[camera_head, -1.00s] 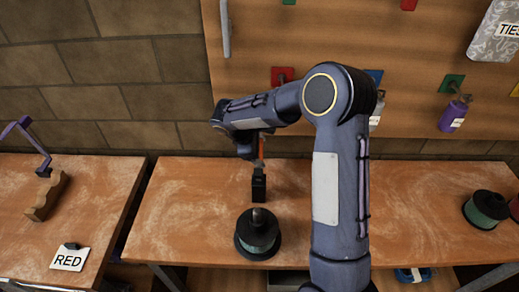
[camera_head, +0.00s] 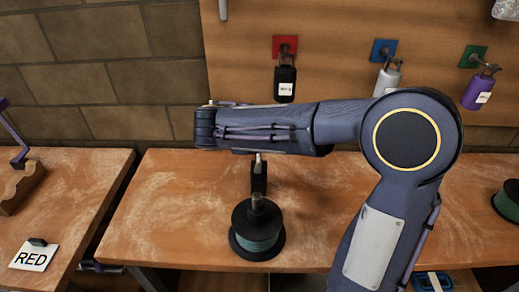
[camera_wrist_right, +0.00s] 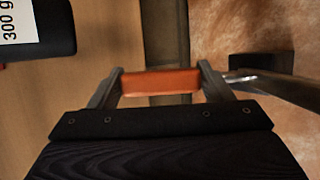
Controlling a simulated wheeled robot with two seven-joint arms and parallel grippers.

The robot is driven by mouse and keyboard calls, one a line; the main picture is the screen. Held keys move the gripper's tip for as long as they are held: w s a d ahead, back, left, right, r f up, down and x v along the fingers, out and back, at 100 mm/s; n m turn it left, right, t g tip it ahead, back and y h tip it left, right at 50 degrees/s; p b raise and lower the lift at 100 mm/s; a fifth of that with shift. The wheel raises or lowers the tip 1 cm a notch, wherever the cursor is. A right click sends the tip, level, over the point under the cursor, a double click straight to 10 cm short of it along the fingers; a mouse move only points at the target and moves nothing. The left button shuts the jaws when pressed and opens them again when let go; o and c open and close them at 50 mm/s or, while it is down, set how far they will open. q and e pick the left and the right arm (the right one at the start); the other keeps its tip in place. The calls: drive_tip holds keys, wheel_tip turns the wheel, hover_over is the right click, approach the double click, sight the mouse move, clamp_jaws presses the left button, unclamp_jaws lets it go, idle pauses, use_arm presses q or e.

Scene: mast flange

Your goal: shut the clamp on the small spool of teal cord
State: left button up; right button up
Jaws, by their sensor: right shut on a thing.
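A teal cord spool (camera_head: 257,240) with black flanges stands upright near the front of the middle bench. Just behind it is a small black clamp body (camera_head: 259,178) with a pale metal tip on top. In the right wrist view my right gripper (camera_wrist_right: 160,84) has its two fingers on the ends of an orange grip (camera_wrist_right: 158,82), which looks like the clamp's handle. A grey bar (camera_wrist_right: 165,30) runs along behind the grip. A black part with a metal rod (camera_wrist_right: 240,76) shows at the right. In the head view my own arm hides the right gripper and the grip.
Another teal spool (camera_head: 509,203) stands at the right edge. A side bench at left holds a RED card (camera_head: 35,256). The bench left of the spool is clear.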

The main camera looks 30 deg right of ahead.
sight(259, 163)
drive_tip(key=s+t+h+b, duration=0.1)
drive_tip(key=b, duration=0.3)
drive_tip(key=s+a+m+t+h+b, duration=0.1)
drive_tip(key=b, duration=0.3)
drive_tip(key=s+a+t+h+b, duration=0.1)
drive_tip(key=s+t+h+b, duration=0.1)
drive_tip(key=b, duration=0.2)
drive_tip(key=shift+a+r+m, duration=0.25)
drive_tip(key=shift+m, duration=0.15)
drive_tip(key=shift+s+a+r+t+h+b, duration=0.25)
drive_tip(key=shift+s+t+h+b, duration=0.2)
drive_tip(key=shift+b, duration=0.5)
drive_tip(key=o, duration=1.4)
drive_tip(key=shift+r, duration=0.1)
drive_tip(key=v, duration=0.8)
drive_tip(key=shift+w, duration=0.1)
